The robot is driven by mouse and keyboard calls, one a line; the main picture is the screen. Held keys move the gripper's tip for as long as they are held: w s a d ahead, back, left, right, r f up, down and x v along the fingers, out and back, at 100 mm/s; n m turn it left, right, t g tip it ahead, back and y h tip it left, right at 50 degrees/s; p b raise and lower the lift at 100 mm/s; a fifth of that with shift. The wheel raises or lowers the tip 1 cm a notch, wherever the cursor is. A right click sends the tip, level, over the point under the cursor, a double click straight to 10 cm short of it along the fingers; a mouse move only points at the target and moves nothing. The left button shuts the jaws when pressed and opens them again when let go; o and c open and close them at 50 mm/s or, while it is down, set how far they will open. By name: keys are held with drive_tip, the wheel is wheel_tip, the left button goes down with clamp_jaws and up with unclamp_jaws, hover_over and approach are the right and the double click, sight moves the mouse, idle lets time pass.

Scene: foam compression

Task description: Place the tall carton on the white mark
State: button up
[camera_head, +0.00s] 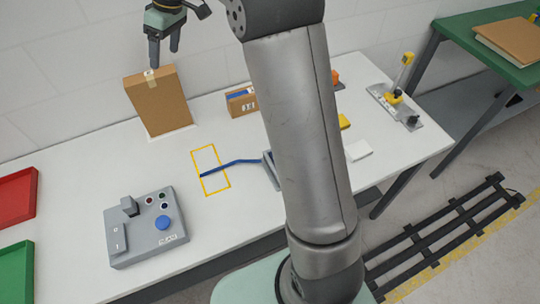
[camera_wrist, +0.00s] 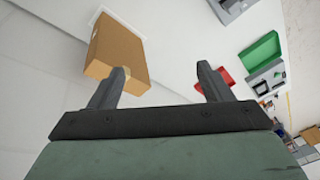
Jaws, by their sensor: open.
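The tall brown carton (camera_head: 157,103) stands upright on the white table near the back wall. A thin strip of the white mark (camera_head: 180,133) shows along its front base, and a pale border also shows around the base in the wrist view. The carton covers the rest of the mark. My gripper (camera_head: 165,58) is open and empty, just above the carton's top with its fingers pointing down. In the wrist view the carton (camera_wrist: 117,52) lies toward the left finger, not centred between the fingers. I cannot tell whether that finger touches it.
A small carton (camera_head: 239,103) stands to the right. A yellow outlined rectangle (camera_head: 222,189) and a blue strip (camera_head: 234,162) lie in front. A grey control box (camera_head: 145,243) stands at the front left, beside red (camera_head: 15,199) and green (camera_head: 14,280) trays. The table between is clear.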

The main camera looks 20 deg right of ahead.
drive_tip(key=s+d+f+m+h, duration=0.1)
drive_tip(key=s+d+f+m, duration=0.1)
drive_tip(key=s, duration=0.9)
drive_tip(key=s+d+f+m+h, duration=0.1)
drive_tip(key=s+d+f+m, duration=0.2)
drive_tip(key=s, duration=0.9)
drive_tip(key=s+d+f+m+t+h, duration=0.1)
drive_tip(key=s+d+f+m, duration=0.2)
drive_tip(key=s, duration=0.9)
drive_tip(key=d+m, duration=0.2)
drive_tip(key=d, duration=0.2)
drive_tip(key=shift+h, duration=0.4)
